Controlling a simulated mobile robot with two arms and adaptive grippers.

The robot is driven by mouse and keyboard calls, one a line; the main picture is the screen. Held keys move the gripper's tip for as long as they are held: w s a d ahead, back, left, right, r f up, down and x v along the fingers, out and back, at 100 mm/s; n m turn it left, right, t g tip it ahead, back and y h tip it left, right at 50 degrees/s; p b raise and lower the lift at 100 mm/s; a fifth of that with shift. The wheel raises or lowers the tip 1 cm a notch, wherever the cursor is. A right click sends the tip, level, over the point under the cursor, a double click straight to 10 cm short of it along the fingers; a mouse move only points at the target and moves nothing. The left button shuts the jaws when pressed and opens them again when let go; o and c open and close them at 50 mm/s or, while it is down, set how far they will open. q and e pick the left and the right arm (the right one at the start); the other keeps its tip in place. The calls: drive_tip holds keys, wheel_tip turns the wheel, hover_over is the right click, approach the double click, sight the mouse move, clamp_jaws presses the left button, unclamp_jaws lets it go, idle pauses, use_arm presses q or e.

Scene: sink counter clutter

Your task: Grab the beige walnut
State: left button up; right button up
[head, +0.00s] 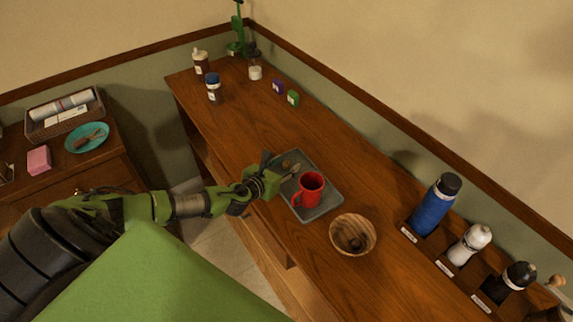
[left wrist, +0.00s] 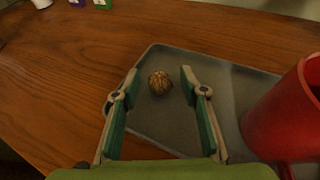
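The beige walnut (left wrist: 160,82) lies on the grey tray (left wrist: 160,128), near the tray's edge. It also shows small in the head view (head: 286,163). My left gripper (left wrist: 160,74) is open over the tray, with one finger on each side of the walnut and a gap on both sides. In the head view the left gripper (head: 279,166) reaches in from the left at the tray's far left part. My right gripper is in neither view.
A red mug (head: 308,190) stands on the tray, to the right of the gripper. A wooden bowl (head: 342,224) with a dark item sits nearer. Bottles, including a blue one (head: 433,207), stand at right. Small purple (head: 278,87) and green (head: 293,98) boxes are farther back; counter between is clear.

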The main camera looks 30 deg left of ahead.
use_arm(q)
drive_tip(key=c, duration=0.9)
drive_tip(key=shift+r, duration=0.15)
